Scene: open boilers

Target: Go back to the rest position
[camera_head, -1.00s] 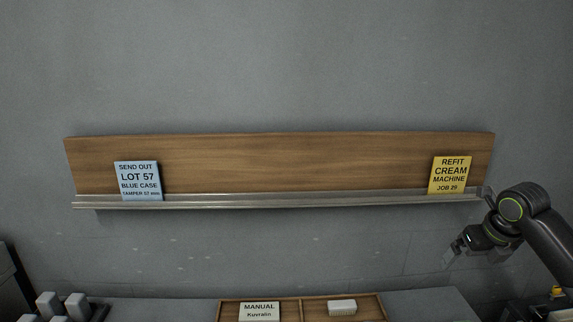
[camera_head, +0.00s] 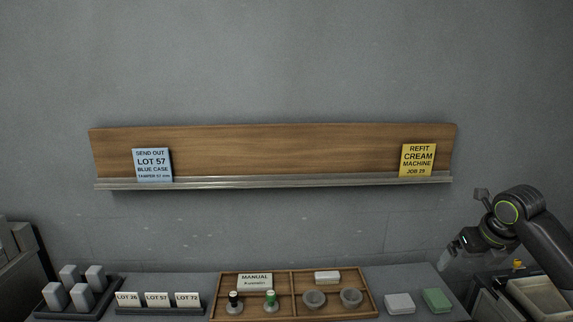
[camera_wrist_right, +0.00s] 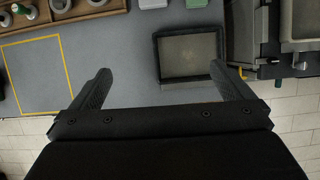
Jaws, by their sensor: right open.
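My right gripper (camera_head: 462,246) hangs at the right of the head view, in the air above the right end of the counter. In the right wrist view, its two fingers (camera_wrist_right: 158,88) are wide apart with nothing between them, above the grey counter and near a dark-rimmed tray (camera_wrist_right: 188,55). My left gripper is in neither view. A blue card (camera_head: 152,165) reading "Lot 57" and a yellow card (camera_head: 418,160) reading "Refit cream machine" stand on the wall rail (camera_head: 280,182).
A wooden divided tray (camera_head: 290,273) holds two tampers, bowls, a white block and a "Manual" card. Left are lot cards (camera_head: 157,299) and a rack of grey blocks (camera_head: 95,275). White (camera_head: 399,303) and green (camera_head: 436,300) pieces lie right. A yellow outline (camera_wrist_right: 66,68) marks bare counter.

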